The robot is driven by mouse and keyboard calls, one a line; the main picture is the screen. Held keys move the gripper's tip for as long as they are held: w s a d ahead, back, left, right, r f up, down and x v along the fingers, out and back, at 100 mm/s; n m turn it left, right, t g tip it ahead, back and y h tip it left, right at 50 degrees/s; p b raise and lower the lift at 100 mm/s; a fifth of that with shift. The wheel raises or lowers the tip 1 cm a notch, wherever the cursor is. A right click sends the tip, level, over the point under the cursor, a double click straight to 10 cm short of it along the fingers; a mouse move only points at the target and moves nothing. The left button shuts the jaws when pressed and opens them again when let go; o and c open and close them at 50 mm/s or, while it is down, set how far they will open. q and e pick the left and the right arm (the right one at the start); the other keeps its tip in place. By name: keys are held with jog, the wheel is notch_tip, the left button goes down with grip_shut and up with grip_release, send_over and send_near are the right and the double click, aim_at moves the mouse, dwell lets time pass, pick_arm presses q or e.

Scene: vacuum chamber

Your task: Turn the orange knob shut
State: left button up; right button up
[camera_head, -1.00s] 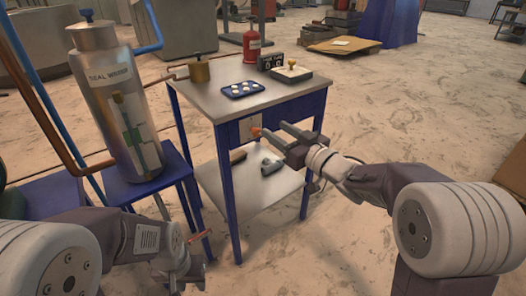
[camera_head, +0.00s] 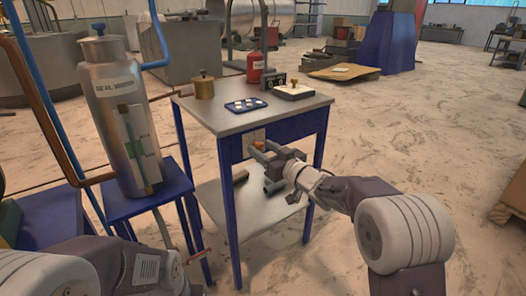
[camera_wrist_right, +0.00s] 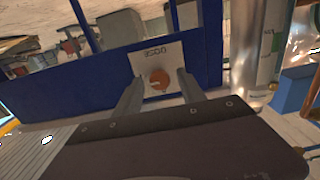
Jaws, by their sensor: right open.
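The orange knob (camera_head: 258,145) sits on a pale plate on the blue front apron of the metal-topped table. In the right wrist view the knob (camera_wrist_right: 158,80) shows round on the plate (camera_wrist_right: 146,60), which bears an upside-down label. My right gripper (camera_head: 262,151) is open and points at the plate. In the wrist view its two fingers (camera_wrist_right: 158,87) stand to either side of the knob, with gaps. I cannot tell how deep the knob lies between them. My left gripper (camera_head: 185,270) is low at the bottom left, partly hidden by its arm; its jaws are unclear.
The table top (camera_head: 215,118) holds a blue tray (camera_head: 246,104), a brass pot (camera_head: 203,87), a red bottle (camera_head: 255,68) and a boxed device (camera_head: 293,91). A seal water tank (camera_head: 105,90) stands left. Open floor (camera_head: 420,125) lies right of the table.

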grip_shut()
jog(key=shift+n, duration=0.3)
jog(key=n+b, duration=0.1)
jog(key=n, duration=0.2)
jog(key=shift+n, duration=0.4)
jog(key=n+b, duration=0.2)
jog(key=n, duration=0.2)
jog(key=shift+a+f+n, duration=0.1)
jog(key=shift+f+n, duration=0.05)
jog(key=shift+n, duration=0.15)
jog(key=n+b, duration=0.2)
jog(key=n, duration=0.2)
jog(key=shift+f, duration=0.1)
jog(key=shift+n+b, duration=1.3)
jog(key=shift+n, duration=1.1)
